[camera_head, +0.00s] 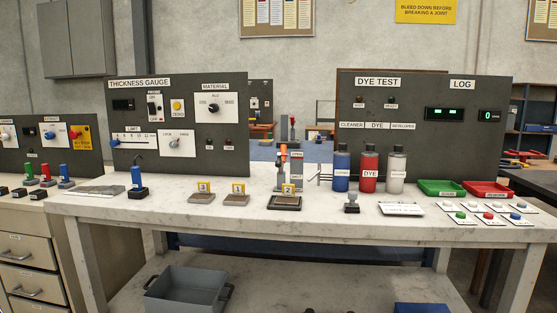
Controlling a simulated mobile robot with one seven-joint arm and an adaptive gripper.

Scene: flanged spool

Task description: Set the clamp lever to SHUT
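The clamp lever (284,152) has an orange-red end and stands near the middle of the bench, beside a small upright label plate (297,169). The plate has wording near its top, which seems to read OPEN; the lower wording is too small to read. The lever's end is up near the top of this plate. The clamp's metal body (281,178) is below it, behind a dark base with a yellow number tag (288,190). Part of the clamp is hidden by this tag. My gripper is not in view.
The pale bench top (325,215) has clear room at its front. Tagged blocks (202,196) sit left of the clamp. Blue, red (369,172) and white bottles stand to its right. The thickness gauge panel (140,100) and dye test panel (410,95) rise behind.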

